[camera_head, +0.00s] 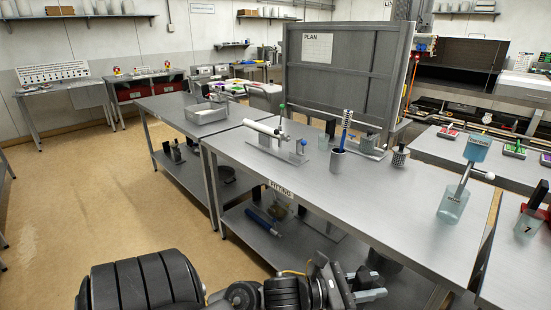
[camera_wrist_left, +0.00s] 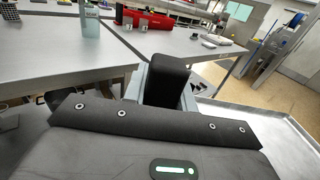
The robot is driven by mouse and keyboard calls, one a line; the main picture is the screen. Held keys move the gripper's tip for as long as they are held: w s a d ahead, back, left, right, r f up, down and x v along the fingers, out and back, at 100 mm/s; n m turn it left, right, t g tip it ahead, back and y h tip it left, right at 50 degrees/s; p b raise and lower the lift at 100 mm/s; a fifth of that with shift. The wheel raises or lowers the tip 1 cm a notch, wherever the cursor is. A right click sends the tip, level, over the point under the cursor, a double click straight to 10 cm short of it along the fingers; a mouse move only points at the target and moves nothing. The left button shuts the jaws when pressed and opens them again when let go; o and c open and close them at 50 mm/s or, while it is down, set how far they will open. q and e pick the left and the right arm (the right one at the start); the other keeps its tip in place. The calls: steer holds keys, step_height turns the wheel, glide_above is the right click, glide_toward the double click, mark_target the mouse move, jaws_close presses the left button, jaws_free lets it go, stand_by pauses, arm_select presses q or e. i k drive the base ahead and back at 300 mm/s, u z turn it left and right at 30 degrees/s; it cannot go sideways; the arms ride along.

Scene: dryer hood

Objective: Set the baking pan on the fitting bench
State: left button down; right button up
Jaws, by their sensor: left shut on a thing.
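The fitting bench (camera_head: 400,205) is the long grey table with the FITTING label on its front edge. My left gripper (camera_head: 355,285) is low at the bottom of the head view, in front of this bench and below its top. In the left wrist view its dark, pale-sided fingers (camera_wrist_left: 168,78) are shut. A flat grey metal sheet with a thin raised rim, which looks like the baking pan (camera_wrist_left: 265,125), lies right of the fingers there. The grip point itself is hidden. The pan does not show clearly in the head view. My right gripper is out of view.
The bench holds a white cylinder on a stand (camera_head: 265,130), a dark cup with a blue tool (camera_head: 338,160) and a clear teal holder (camera_head: 453,205) at its right end. Its front middle is clear. A grey panel (camera_head: 345,70) stands behind. Blue tools lie on the lower shelf.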

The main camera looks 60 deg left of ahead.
mark_target(378, 204)
steer(key=u, duration=0.25)
steer(key=i, duration=1)
